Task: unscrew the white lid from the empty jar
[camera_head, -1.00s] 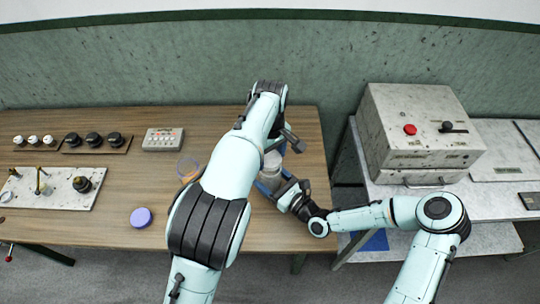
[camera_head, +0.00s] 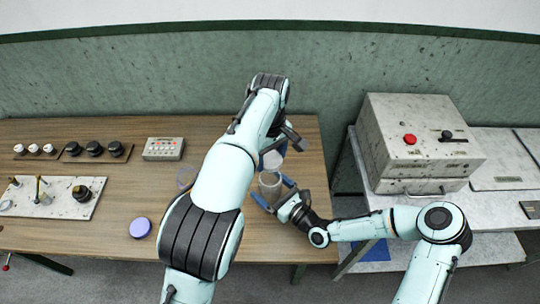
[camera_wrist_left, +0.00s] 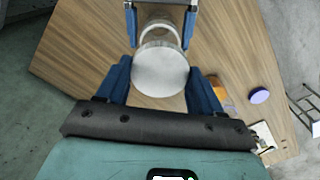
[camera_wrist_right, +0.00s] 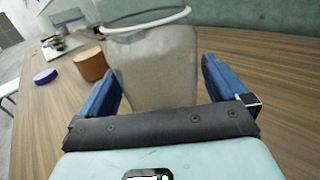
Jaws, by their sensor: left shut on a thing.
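The white lid (camera_head: 272,160) is in my left gripper (camera_wrist_left: 160,72), which is shut on it. It shows as a pale disc in the left wrist view (camera_wrist_left: 160,70). The clear, empty jar (camera_head: 270,187) is beside the lid, on the near side, with its open rim bare in the right wrist view (camera_wrist_right: 155,65). My right gripper (camera_head: 275,193) has its blue fingers on both sides of the jar. I cannot tell whether both fingers press on it. My left forearm hides part of the table.
A purple lid (camera_head: 140,227) lies on the wooden table (camera_head: 110,180). An amber container (camera_wrist_right: 91,65) stands near it. A button box (camera_head: 164,149) and several knobs are at the left. A grey machine (camera_head: 415,145) stands on the right bench.

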